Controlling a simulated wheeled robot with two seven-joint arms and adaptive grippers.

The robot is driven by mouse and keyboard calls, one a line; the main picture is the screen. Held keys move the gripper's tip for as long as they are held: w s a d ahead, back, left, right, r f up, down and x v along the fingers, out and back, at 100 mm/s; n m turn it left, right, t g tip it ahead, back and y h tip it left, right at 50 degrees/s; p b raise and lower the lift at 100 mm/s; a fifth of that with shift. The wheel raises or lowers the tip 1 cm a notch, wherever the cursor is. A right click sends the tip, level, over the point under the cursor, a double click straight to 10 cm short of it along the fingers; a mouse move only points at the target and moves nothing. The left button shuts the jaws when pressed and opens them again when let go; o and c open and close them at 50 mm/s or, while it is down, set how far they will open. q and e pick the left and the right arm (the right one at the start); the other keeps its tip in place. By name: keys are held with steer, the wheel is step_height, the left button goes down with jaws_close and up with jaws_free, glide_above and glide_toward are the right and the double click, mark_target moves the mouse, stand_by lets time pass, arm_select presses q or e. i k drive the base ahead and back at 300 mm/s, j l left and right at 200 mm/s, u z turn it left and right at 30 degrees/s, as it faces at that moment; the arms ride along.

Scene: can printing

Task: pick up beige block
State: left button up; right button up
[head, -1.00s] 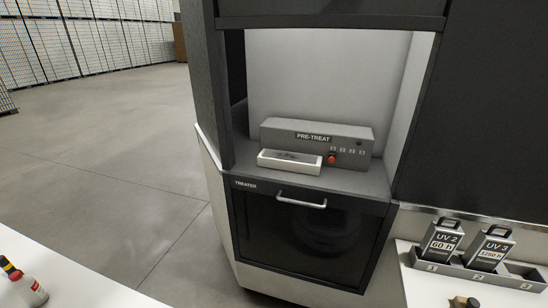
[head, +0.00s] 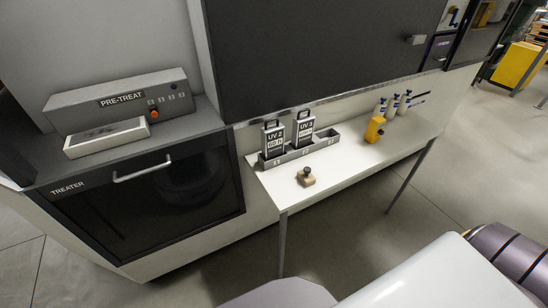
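The beige block (head: 306,179), small with a dark knob on top, sits on the white side table (head: 346,170) near its front left part. It stands apart from the grey holder behind it. Neither of my grippers shows in the head view, so I cannot see how they stand relative to the block.
A grey holder (head: 330,138) bears the UV 2 case (head: 273,140) and the UV 3 case (head: 304,132). A yellow item (head: 375,129) and several small bottles (head: 396,102) stand farther right. The pre-treat unit (head: 122,100) is at left. Table around the block is clear.

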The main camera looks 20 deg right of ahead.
mark_target(305, 176)
steer(key=z, duration=1.15)
